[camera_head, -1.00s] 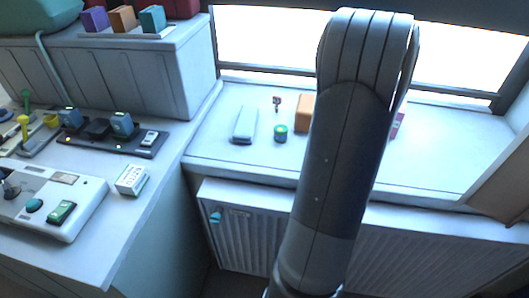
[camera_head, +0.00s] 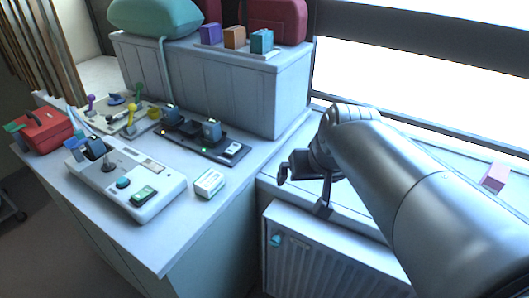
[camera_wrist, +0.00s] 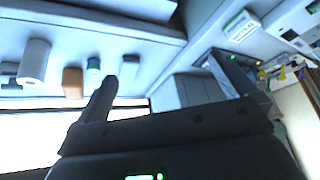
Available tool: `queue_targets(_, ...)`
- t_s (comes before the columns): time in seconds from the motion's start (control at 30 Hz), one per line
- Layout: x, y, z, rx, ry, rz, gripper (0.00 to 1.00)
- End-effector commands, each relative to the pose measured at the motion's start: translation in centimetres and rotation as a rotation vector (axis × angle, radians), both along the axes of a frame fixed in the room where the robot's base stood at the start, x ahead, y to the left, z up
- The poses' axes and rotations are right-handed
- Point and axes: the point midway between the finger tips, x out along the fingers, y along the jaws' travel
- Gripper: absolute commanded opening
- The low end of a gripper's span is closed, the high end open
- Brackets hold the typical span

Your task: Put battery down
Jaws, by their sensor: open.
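My gripper (camera_head: 304,190) is open over the sill at the right of the white counter; its two dark fingers also show, spread apart, in the wrist view (camera_wrist: 168,88). I see nothing between them. No object is plainly marked as the battery. A black charger-like dock (camera_head: 190,143) on the counter holds two blue-grey blocks (camera_head: 211,130) and a small white block (camera_head: 233,148). A white device (camera_head: 160,201) in front has a green block (camera_head: 143,195) set in its top. A small white-and-green box (camera_head: 209,184) lies apart, right of the device.
A red box (camera_head: 45,130) and a tray with coloured tools (camera_head: 130,112) are at the counter's left. A ribbed radiator (camera_head: 310,262) is below the gripper. In the wrist view, a white cylinder (camera_wrist: 34,62) and an orange block (camera_wrist: 73,82) are on the sill.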

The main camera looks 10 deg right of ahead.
Motion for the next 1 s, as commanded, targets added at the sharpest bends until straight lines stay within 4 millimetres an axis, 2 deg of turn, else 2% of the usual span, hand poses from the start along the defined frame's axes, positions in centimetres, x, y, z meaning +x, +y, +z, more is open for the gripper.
queue_targets(0.03, -1.6, 1.7, -0.1, -0.012, -0.002, 0.036, 1.0)
queue_targets(0.1, -3.4, 3.1, -0.3, -0.024, 0.002, 0.065, 1.0)
queue_targets(0.3, -6.6, 5.2, -1.2, -0.051, 0.011, 0.114, 1.0)
queue_targets(0.47, -7.2, 5.4, -1.4, -0.056, 0.013, 0.119, 1.0)
queue_targets(1.0, -7.1, 5.4, -1.4, -0.055, 0.013, 0.118, 1.0)
